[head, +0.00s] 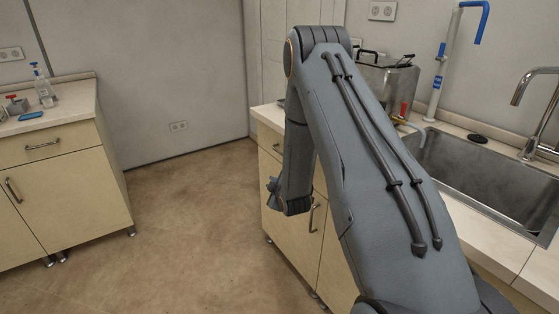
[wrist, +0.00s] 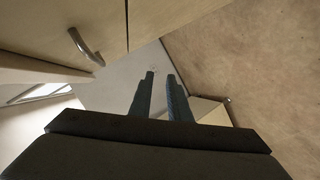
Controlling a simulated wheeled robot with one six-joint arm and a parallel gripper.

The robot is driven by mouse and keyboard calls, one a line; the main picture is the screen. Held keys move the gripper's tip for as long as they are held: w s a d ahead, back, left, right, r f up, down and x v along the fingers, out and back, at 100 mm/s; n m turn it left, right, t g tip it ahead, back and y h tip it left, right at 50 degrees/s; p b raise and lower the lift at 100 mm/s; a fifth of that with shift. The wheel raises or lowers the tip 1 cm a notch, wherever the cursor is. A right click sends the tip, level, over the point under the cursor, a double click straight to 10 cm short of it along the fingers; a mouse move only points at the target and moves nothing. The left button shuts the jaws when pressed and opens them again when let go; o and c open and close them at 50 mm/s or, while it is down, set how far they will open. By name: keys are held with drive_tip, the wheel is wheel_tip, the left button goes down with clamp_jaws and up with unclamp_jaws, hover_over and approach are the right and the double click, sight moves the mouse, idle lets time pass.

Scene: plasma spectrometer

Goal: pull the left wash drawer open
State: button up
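The sink cabinet stands on the right in the head view, and its left drawer front (head: 268,139) shows at the top left, partly hidden by my arm. My gripper (head: 271,189) is beside the cabinet's left front, small and partly hidden by my wrist. In the wrist view my gripper (wrist: 161,76) has its two dark fingers apart, with nothing between them. A pale wooden front with a metal bar handle (wrist: 86,46) is at the upper left there, apart from the fingers. It appears shut; I cannot tell for certain which front it is.
A countertop (head: 485,236) with a sink (head: 470,175) and faucet (head: 535,95) runs along the right. A door handle (head: 315,216) sits lower on the cabinet. Another cabinet (head: 70,185) stands at the left. The brown floor (head: 190,220) between them is clear.

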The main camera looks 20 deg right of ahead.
drive_tip(key=t+h, duration=0.1)
drive_tip(key=t, duration=0.1)
approach(280, 153)
drive_tip(key=w, duration=0.3)
drive_tip(key=shift+m, duration=0.3)
drive_tip(key=shift+d+f+p+x, duration=0.1)
drive_tip(key=shift+f+p+x, duration=0.05)
drive_tip(key=shift+x, duration=1.15)
drive_tip(key=shift+d+f+p+x, duration=0.1)
drive_tip(key=shift+f+x, duration=0.1)
drive_tip(key=shift+x, duration=1.05)
drive_tip(key=shift+d+f+p+x, duration=0.1)
drive_tip(key=shift+f+p+x, duration=0.05)
drive_tip(key=shift+x, duration=1.15)
drive_tip(key=shift+s, duration=0.15)
